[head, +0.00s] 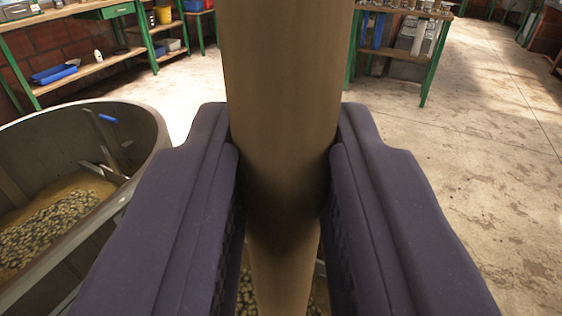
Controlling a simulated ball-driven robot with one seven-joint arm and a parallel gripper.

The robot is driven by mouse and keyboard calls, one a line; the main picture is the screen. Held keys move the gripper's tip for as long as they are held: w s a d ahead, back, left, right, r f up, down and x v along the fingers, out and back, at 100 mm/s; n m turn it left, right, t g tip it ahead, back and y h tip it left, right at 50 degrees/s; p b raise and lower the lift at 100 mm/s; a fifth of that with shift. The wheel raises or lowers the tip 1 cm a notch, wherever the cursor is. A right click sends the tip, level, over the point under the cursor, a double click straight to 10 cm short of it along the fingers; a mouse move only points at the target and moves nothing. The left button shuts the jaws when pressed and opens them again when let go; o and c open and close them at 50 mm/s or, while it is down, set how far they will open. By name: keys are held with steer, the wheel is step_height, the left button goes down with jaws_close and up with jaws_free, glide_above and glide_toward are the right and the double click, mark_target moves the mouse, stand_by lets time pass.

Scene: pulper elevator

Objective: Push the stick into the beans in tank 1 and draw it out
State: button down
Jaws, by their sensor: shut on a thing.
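My gripper (287,190) is shut on a thick tan wooden stick (285,80). The stick stands about upright in the middle of the head view, between the two dark padded fingers. Its top runs out of the picture. Its lower part narrows below the fingers, and its lower end is out of view. A few beans (247,290) show low down beside the stick, between the fingers; whether the stick touches them I cannot tell. A round metal tank (135,118) at the left holds beans (45,235) in brownish liquid. No tank number is visible.
Green-legged workbenches with wooden shelves (115,62) stand at the back left. Another bench (408,50) with a grey bin below stands at the back right. The concrete floor (485,150) at the right is clear.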

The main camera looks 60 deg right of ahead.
step_height(320, 180, down, 23)
steer(key=b, duration=1.6)
step_height(320, 180, up, 43)
steer(key=p, duration=3.1)
steer(key=shift+f, duration=0.35)
steer(key=w+a+f+n+t+y+b, duration=0.1)
steer(key=a+f+n+t+y+b, duration=0.2)
steer(key=f+b, duration=0.5)
steer(key=w+a+f+n+t+y+b, duration=0.1)
steer(key=a+f+n+t+y+b, duration=0.2)
steer(key=f, duration=1.2)
steer(key=a+f+n+t+y+b, duration=0.3)
steer(key=a+f+n+y+b, duration=0.3)
steer(key=a+f+y+b, duration=0.2)
step_height(320, 180, down, 4)
steer(key=y+b, duration=0.2)
steer(key=b, duration=0.3)
steer(key=shift+w+a+n+t+b, duration=0.2)
steer(key=shift+w+n+t+b, duration=0.1)
steer(key=shift+w+t+b, duration=0.1)
